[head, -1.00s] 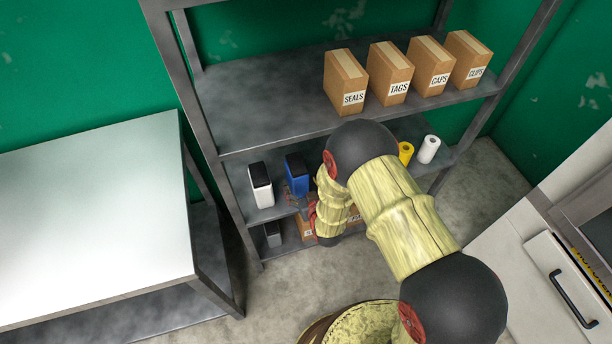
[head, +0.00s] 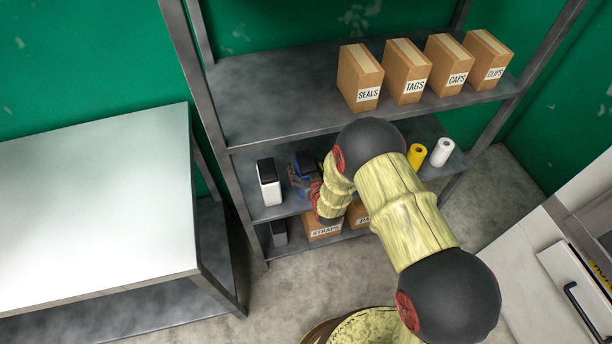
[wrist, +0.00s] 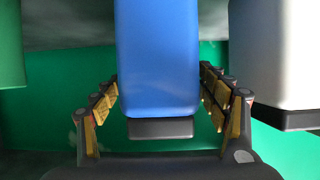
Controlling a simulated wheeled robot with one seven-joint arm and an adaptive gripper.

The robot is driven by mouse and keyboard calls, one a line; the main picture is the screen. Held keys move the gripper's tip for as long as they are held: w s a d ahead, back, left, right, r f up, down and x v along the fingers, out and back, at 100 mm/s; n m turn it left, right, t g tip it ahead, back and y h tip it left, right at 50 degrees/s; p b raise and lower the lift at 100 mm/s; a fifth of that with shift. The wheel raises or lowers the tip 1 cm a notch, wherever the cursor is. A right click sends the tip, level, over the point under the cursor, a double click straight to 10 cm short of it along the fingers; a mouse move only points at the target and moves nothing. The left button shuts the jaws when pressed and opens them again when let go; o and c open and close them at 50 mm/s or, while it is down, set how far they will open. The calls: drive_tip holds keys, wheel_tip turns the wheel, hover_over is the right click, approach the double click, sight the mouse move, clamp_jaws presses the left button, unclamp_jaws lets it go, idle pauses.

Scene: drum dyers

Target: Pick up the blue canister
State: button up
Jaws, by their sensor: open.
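The blue canister (head: 306,158) with a black lid stands on the middle shelf, partly hidden by my gripper and arm in the head view. In the wrist view the blue canister (wrist: 157,55) fills the middle, its black lid toward the bottom of the picture. My gripper (wrist: 159,82) is open, with one finger on each side of the canister. A gap shows at the left finger; the right finger is very close to the canister's side, and I cannot tell whether it touches. In the head view my gripper (head: 304,185) is at the canister's front.
A white canister (head: 269,186) stands left of the blue one; in the wrist view it is close by on the right (wrist: 278,50). A green object (wrist: 11,45) is at the left there. Yellow (head: 417,156) and white (head: 441,152) rolls stand farther right. The upper shelf (head: 270,105) overhangs.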

drive_tip(key=shift+c, duration=0.6)
drive_tip(key=c, duration=1.6)
drive_tip(key=shift+r, duration=0.1)
drive_tip(key=shift+c, duration=0.3)
